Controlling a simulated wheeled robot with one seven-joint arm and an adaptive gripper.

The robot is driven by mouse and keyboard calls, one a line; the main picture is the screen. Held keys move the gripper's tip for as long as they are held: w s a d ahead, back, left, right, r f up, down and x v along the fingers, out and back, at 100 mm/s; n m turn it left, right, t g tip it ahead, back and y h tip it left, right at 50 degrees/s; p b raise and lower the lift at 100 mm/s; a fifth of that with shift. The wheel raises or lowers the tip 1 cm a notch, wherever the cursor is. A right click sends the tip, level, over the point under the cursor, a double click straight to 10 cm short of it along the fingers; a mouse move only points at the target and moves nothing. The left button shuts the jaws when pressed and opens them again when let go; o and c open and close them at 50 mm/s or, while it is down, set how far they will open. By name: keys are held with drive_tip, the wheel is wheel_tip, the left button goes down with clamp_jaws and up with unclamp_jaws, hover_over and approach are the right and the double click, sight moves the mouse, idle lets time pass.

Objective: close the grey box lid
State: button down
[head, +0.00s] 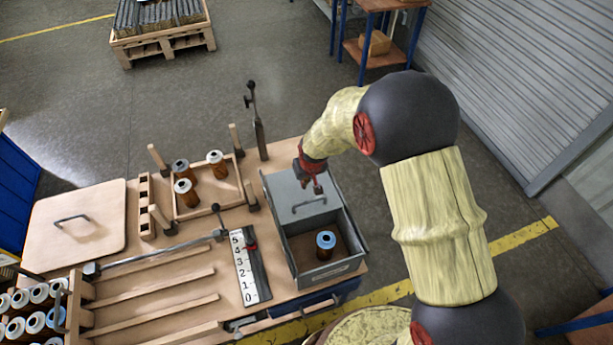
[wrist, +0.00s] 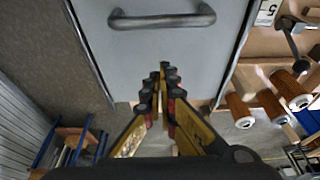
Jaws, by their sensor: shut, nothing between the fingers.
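The grey box (head: 345,268) stands at the right end of the workbench. Its grey lid (head: 290,188) covers the back part of the box, and the front part is open. A bar handle (head: 309,204) is on the lid; it also shows in the wrist view (wrist: 162,20). A brown cartridge with a blue top (head: 326,241) stands inside the open part. My gripper (head: 318,187) is shut and empty at the back part of the lid, behind the handle. In the wrist view my gripper (wrist: 165,68) is over the lid (wrist: 165,52), apart from the handle; contact with the lid is unclear.
A wooden tray (head: 207,211) with several cartridges and upright pegs is left of the box. A numbered scale strip (head: 245,268) lies beside the box. A crate of cartridges (head: 74,305) is at front left.

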sight(309, 191)
drive_tip(key=shift+x, duration=1.15)
drive_tip(key=s, duration=0.2)
drive_tip(key=s+d+r, duration=0.1)
drive_tip(key=shift+s, duration=0.1)
drive_tip(key=shift+s+d, duration=0.15)
drive_tip(key=shift+s, duration=0.25)
